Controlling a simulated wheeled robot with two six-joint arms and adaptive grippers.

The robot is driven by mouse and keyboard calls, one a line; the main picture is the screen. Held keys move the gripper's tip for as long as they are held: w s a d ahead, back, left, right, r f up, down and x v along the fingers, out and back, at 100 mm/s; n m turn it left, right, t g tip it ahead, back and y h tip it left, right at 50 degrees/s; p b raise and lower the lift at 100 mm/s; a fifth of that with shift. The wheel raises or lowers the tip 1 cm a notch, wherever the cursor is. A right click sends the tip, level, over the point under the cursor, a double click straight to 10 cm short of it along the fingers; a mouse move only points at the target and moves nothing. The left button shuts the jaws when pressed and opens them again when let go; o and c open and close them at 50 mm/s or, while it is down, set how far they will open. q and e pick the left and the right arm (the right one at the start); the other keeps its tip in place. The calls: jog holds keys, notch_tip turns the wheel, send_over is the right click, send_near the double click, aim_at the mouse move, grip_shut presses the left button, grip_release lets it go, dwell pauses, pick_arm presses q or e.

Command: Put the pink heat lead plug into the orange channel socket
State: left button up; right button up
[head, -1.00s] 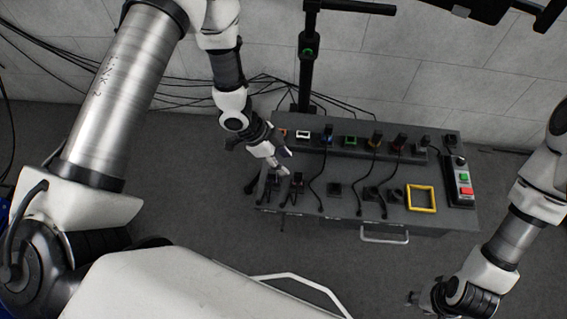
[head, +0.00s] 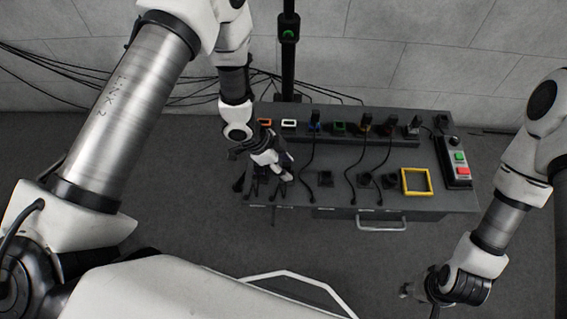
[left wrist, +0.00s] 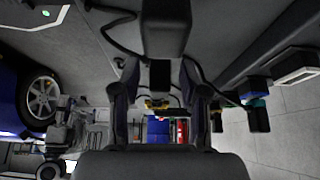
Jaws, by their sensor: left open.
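The orange-framed channel socket (head: 265,122) is at the left end of the raised rear strip of the bench. My left gripper (head: 281,175) is low over the bench's front left part, in front of that socket. In the left wrist view its two fingers (left wrist: 160,78) stand apart, with a dark block (left wrist: 165,25) and a narrower dark piece ahead of and between them. I cannot tell whether they touch it. No pink colour shows, so I cannot pick out the pink heat lead plug. My right gripper (head: 418,294) is away at the lower right, its jaws unclear.
A white-framed socket (head: 289,123) is beside the orange one, and several plugged sockets with hanging leads continue to the right. Dark blocks line the bench front. A yellow frame (head: 416,181) and a button box (head: 458,164) are at the right. A dark post (head: 289,60) stands behind.

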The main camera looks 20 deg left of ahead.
pick_arm(q)
grip_shut()
jog(key=shift+r, duration=0.15)
jog(key=shift+r+p, duration=3.45)
jog(key=shift+p, duration=0.25)
